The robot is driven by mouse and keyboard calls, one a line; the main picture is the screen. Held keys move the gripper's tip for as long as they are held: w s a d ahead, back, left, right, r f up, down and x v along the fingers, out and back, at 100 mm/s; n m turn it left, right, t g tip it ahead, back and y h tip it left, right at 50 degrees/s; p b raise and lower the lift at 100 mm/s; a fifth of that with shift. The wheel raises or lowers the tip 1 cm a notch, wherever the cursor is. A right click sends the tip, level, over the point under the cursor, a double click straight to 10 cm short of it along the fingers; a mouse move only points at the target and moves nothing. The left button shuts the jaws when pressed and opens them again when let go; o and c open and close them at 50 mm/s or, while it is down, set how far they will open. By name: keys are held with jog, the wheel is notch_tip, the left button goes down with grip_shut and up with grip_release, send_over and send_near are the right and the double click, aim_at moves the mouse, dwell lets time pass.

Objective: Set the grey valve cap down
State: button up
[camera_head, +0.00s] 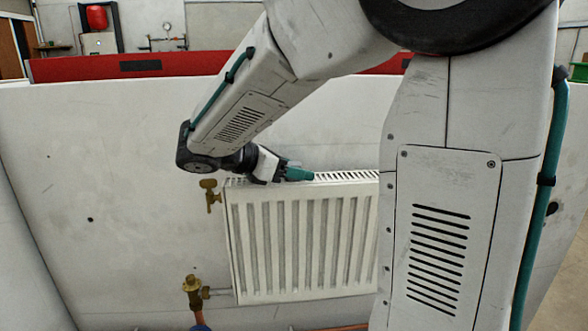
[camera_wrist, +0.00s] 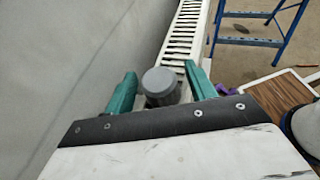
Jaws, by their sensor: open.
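The grey valve cap (camera_wrist: 160,82) is between my two teal fingers in the wrist view. Gaps show on both sides, so the fingers do not appear to touch it. My gripper (camera_wrist: 160,72) is open around it. In the head view my gripper (camera_head: 303,174) is at the top edge of the white radiator (camera_head: 300,240), near its left end. I cannot pick out the cap in the head view. In the wrist view the radiator's slotted top (camera_wrist: 183,35) runs away beyond the cap. What the cap rests on is mostly hidden.
A brass valve (camera_head: 208,195) is at the radiator's upper left and another (camera_head: 193,290) at its lower left. The grey wall (camera_head: 130,190) is close behind. In the wrist view, a blue ladder (camera_wrist: 250,42) stands on the floor at right, with a wooden panel (camera_wrist: 275,95) nearer.

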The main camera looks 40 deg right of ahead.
jog(key=v, duration=1.2)
jog(key=s+d+f+m+y, duration=0.2)
jog(key=s+f+m+y, duration=0.25)
jog(key=s, duration=0.65)
jog(key=s+a+f+m+t+y, duration=0.4)
jog(key=s+a+f+m+y, duration=0.2)
jog(key=s+m, duration=0.4)
jog(key=f+m+y, duration=0.1)
jog(key=y, duration=0.1)
jog(key=shift+s+y, duration=0.3)
jog(key=shift+y, duration=0.05)
